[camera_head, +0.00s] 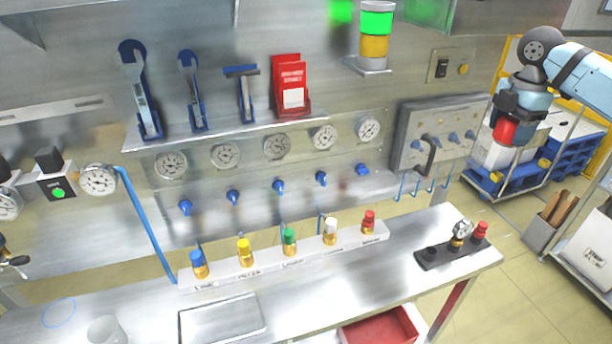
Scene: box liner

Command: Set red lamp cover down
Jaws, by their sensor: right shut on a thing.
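The red lamp cover (505,131) is at the upper right. My right gripper (511,122) is shut on it and holds it in the air, beyond the right end of the bench. The signal lamp (375,42) stands on a small wall bracket, with a lit green section above a yellow one; no red section shows on it. The metal bench top (330,279) is well below and to the left of the gripper. My left gripper is not in view.
A white rack with several coloured valves (269,264) runs along the bench. A black holder (454,251) stands at its right end, a metal tray (222,319) and a clear cup (105,330) at the front left. Bare bench lies between rack and holder. Behind the gripper is a cart (545,180).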

